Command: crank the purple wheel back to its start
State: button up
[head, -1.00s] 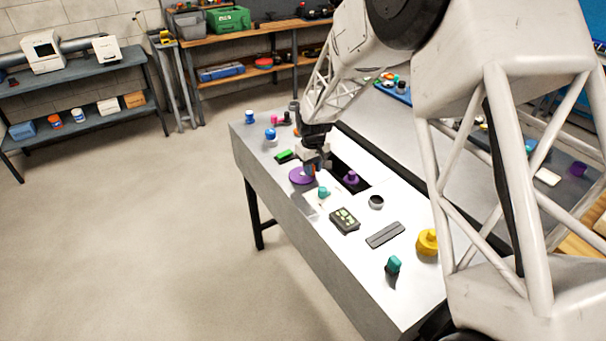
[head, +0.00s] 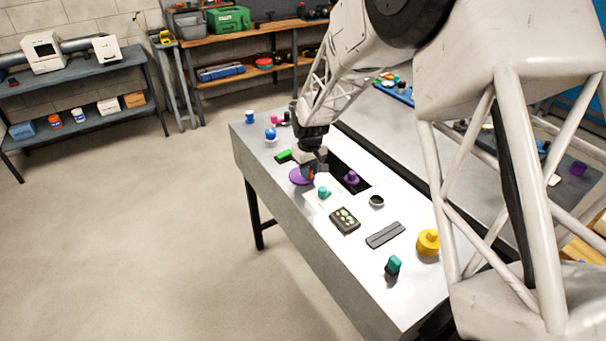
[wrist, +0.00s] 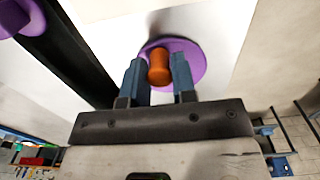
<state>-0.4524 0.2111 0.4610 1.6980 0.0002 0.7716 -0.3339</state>
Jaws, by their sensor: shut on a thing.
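The purple wheel (head: 299,176) is a flat disc on the bench top. It also shows in the wrist view (wrist: 197,62), with an upright orange handle (wrist: 159,68) on it. My gripper (wrist: 157,72) has its two blue fingers on either side of the orange handle, shut on it. In the head view my gripper (head: 311,173) stands over the wheel and hides part of it. A purple knobbed piece (head: 351,178) sits in the dark slot (head: 344,167) beside the wheel; a purple part also shows at the wrist view's top left (wrist: 20,15).
A teal knob (head: 323,192), a dark button box (head: 344,220), a black ring (head: 376,201), a grey bar (head: 385,235), a yellow knob (head: 428,242) and a teal switch (head: 393,265) stand nearer on the bench. A green-topped block (head: 284,155) and blue knob (head: 270,134) lie beyond.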

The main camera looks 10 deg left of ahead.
jog(key=shift+r, duration=0.1)
jog(key=shift+s+a, duration=0.15)
jog(key=shift+s, duration=0.15)
jog(key=o, duration=0.6)
jog(key=shift+r, duration=3.35)
